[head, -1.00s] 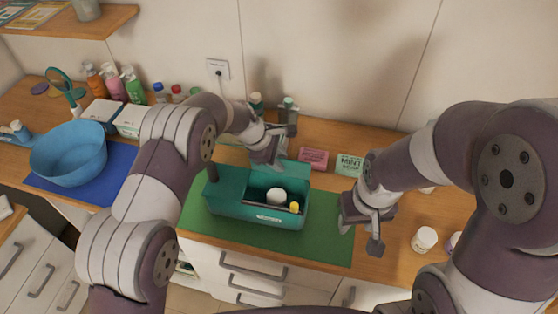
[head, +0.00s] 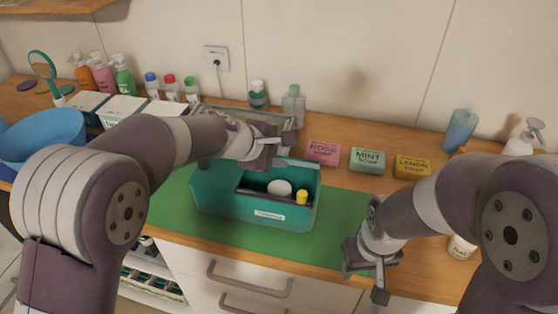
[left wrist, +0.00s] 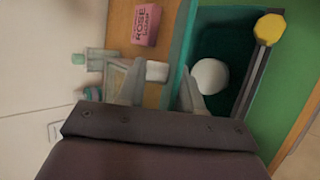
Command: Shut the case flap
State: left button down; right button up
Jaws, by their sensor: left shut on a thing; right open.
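The teal case (head: 235,209) stands open on the green mat, with a pale label on its front. It also shows in the left wrist view (left wrist: 232,22). The case flap (head: 304,170) stands raised along the back edge. My left gripper (head: 264,160) is at the flap's top. In the left wrist view its fingers (left wrist: 162,92) straddle the teal flap edge (left wrist: 181,50) and are shut on it. My right gripper (head: 367,279) is open and empty, right of the case near the counter's front.
Rose (head: 322,153), mint (head: 367,160) and lemon (head: 412,167) soap boxes stand behind and right of the case. Bottles and a glass-like tray (head: 215,115) stand behind it. A blue bowl (head: 45,140) is at the left. The green mat (head: 335,225) is bare right of the case.

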dwell(0.3)
pick_arm(q)
jog(key=c, duration=0.9)
grip_release()
jog(key=shift+o, duration=0.2)
jog(key=v, duration=1.2)
jog(key=shift+s+a, duration=0.2)
jog(key=shift+s, duration=0.1)
